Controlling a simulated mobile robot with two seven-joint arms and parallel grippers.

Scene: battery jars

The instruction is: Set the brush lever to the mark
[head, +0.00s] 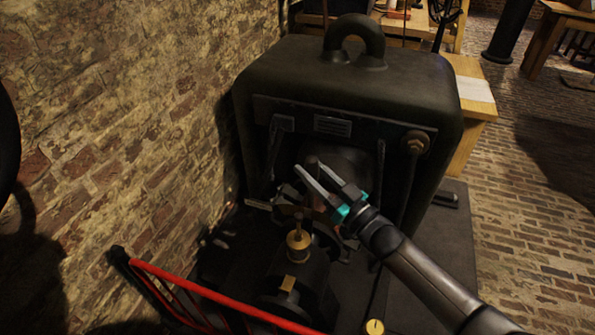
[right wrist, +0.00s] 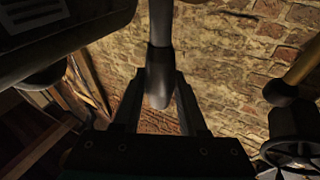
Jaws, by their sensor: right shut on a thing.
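The dynamo (head: 350,85) is a large dark machine with a lifting ring on top, in the middle of the head view. My right gripper (head: 310,168) reaches in from the lower right to its front. It is shut on the brush lever, whose dark end (head: 312,160) shows by the fingertips. In the right wrist view, the brush lever (right wrist: 161,90) is a grey rod with a rounded end between the two fingers of my right gripper (right wrist: 160,75). The mark cannot be made out. My left gripper is not in view.
A brass-capped oiler (head: 298,240) stands in front of the dynamo, below my right gripper. A red rail (head: 215,294) runs along the lower left. A brick wall (head: 120,110) closes off the left side. The brick floor (head: 545,220) at the right is clear.

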